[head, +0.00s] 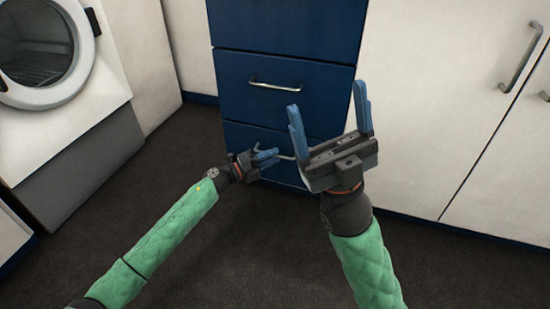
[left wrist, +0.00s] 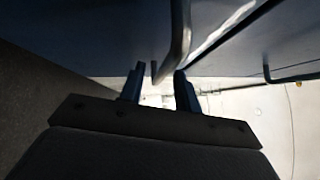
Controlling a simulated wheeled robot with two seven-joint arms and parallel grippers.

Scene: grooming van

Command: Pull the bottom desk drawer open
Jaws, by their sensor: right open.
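The blue bottom drawer (head: 238,135) is the lowest front of the desk's drawer stack and looks shut, flush with the one above. Its metal handle (head: 287,157) is partly hidden by my grippers. My left gripper (head: 268,157) is at the handle's left part, fingers pointing right along the drawer front. In the left wrist view its fingers (left wrist: 160,85) stand apart, with the handle bar (left wrist: 181,40) reaching to the gap between the tips; I cannot tell whether they touch. My right gripper (head: 329,113) is open and empty, raised in front of the drawers.
The middle drawer (head: 235,95) has its own handle (head: 275,86). White cupboards (head: 430,110) with bar handles stand to the right. A white front-loading machine (head: 110,60) stands at the left. The dark floor (head: 250,240) before the drawers is clear apart from my arms.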

